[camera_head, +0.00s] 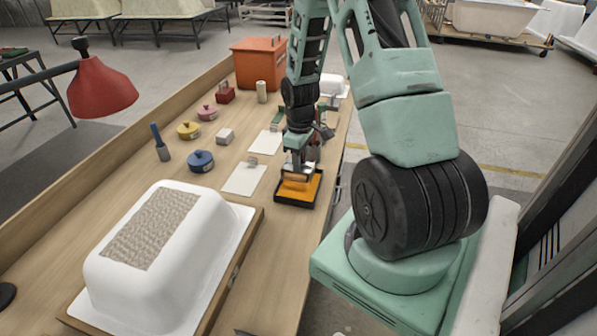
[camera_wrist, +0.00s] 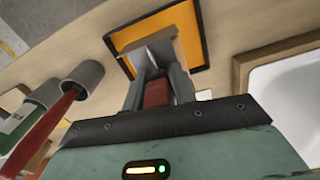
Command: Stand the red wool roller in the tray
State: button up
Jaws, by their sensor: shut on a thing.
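The tray (camera_head: 282,197) has a black rim and an orange floor, and it sits near the table's right edge. It also shows at the top of the wrist view (camera_wrist: 195,20). My gripper (camera_head: 298,168) is right over it, pointing down. In the wrist view my gripper (camera_wrist: 158,88) is shut on a dark red handle, which I take for the red wool roller (camera_wrist: 157,95). Its pale, wide head (camera_wrist: 150,52) points at the tray floor. I cannot tell whether it touches the floor. The fingers hide part of the roller.
Red-handled (camera_wrist: 72,98) and green (camera_wrist: 20,125) tools with grey cylinders stand close to my gripper. A white tub shell (camera_head: 130,265) fills the near table. White sheets (camera_head: 244,180), coloured tins (camera_head: 201,161) and an orange box (camera_head: 258,65) lie left and behind.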

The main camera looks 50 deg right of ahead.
jog(key=shift+f, duration=2.1)
jog(key=shift+f, duration=0.1)
jog(key=shift+f, duration=0.15)
jog(key=o, duration=0.9)
